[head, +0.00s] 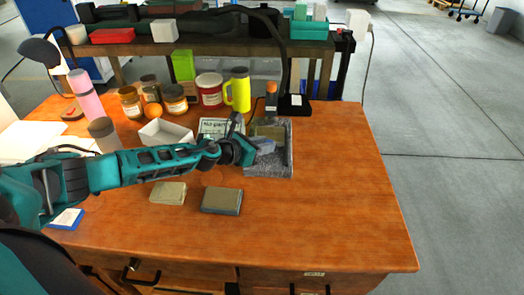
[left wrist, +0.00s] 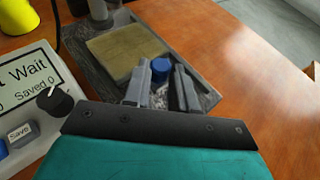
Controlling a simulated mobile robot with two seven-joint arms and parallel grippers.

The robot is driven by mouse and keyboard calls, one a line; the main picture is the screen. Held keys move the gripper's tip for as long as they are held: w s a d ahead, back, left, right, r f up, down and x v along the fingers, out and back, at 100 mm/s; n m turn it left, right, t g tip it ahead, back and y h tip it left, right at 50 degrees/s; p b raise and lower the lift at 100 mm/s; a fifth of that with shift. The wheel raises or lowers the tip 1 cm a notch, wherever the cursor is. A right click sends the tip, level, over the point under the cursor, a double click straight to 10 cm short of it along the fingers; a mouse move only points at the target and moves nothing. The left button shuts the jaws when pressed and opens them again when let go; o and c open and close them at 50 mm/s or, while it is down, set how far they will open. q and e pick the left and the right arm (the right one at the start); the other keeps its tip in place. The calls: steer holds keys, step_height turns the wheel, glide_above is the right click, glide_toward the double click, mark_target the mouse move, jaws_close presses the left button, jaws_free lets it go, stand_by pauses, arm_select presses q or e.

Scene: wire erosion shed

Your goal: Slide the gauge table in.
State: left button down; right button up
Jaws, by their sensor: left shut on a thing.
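The gauge table is a dark grey speckled slab (head: 281,163) on the wooden desk, right of a display unit (head: 222,127). A flat olive-tan block (left wrist: 125,50) lies on the slab in the left wrist view; it also shows in the head view (head: 270,132). A blue knob (left wrist: 161,67) stands at the near end of the slab. My left gripper (left wrist: 161,85) has its two grey fingers on either side of the knob and is shut on it. In the head view my left gripper (head: 254,150) hides part of the slab. My right gripper is out of view.
Two flat blocks, one tan (head: 168,193) and one grey-green (head: 221,200), lie in front of my left arm. The desk's right side is clear.

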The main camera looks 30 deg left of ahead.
arm_select(q)
steer(key=shift+w+a+f+b, duration=0.1)
steer(key=shift+w+a+b, duration=0.15)
steer(key=shift+w, duration=0.35)
steer(key=shift+w+a+f+b, duration=0.1)
steer(key=shift+w+a, duration=0.2)
steer(key=shift+w, duration=0.25)
steer(key=shift+a+r, duration=0.15)
steer(key=shift+r, duration=0.15)
steer(key=shift+w, duration=0.1)
steer(key=c, duration=0.9)
jaws_free()
steer(key=shift+f, duration=0.1)
steer(key=shift+s+a+r, duration=0.1)
steer(key=shift+s+r, duration=0.1)
steer(key=shift+s, duration=0.2)
steer(key=v, duration=1.2)
